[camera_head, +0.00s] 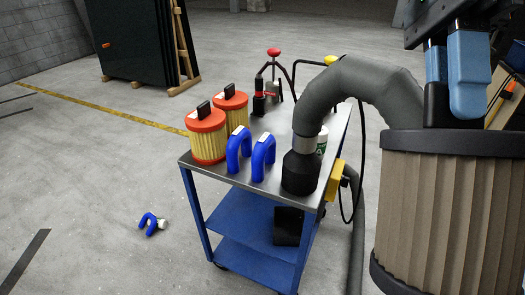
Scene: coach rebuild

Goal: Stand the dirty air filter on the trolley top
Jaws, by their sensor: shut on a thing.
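The dirty air filter (425,215) is a large brown-grey pleated cylinder with black end caps, close to the camera at the right. My gripper (450,95), with light blue finger pads, is shut at the top of the filter and holds it upright; the grip point is partly hidden. The trolley's grey metal top (273,127) is left of the filter and farther away. The filter appears apart from it. Its underside is cut off by the picture's lower edge.
On the trolley top stand two orange-and-yellow filters (207,145), two blue U-shaped pieces (263,158), a black nozzle (300,172) on an arching grey hose (345,85), and a red-knobbed device (273,52). Another blue piece (148,222) lies on the floor. Little of the top is bare.

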